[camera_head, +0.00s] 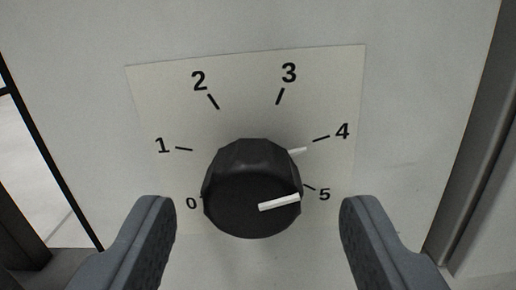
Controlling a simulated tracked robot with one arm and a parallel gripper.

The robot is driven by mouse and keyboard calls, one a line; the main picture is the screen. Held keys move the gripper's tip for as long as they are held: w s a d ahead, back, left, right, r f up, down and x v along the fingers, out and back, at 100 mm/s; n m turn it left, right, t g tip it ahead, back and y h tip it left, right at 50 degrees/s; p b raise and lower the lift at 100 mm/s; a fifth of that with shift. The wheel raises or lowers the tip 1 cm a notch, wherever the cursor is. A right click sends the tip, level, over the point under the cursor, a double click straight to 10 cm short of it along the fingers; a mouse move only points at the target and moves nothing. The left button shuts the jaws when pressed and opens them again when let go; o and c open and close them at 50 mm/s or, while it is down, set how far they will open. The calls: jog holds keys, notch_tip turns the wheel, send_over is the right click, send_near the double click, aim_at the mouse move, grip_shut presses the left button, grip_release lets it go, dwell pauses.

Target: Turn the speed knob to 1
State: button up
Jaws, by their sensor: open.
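The black faceted speed knob (250,185) sticks out from a pale dial label (150,90) marked 0 to 5. A white line (280,202) on its face points right and slightly up. A white tip (298,151) shows at the knob's upper right edge, lined up with the tick for 4. The 1 mark (163,146) is at the left of the label. My gripper (258,212) is open, with one finger to the left of the knob and one to the right. Gaps show between both fingers and the knob in the picture.
The label is on a light grey panel (415,90). A dark vertical edge or post (480,150) stands at the right. A black slanted edge (45,150) runs down the left. The panel around the knob is clear.

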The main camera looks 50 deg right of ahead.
jog(key=shift+x, duration=1.05)
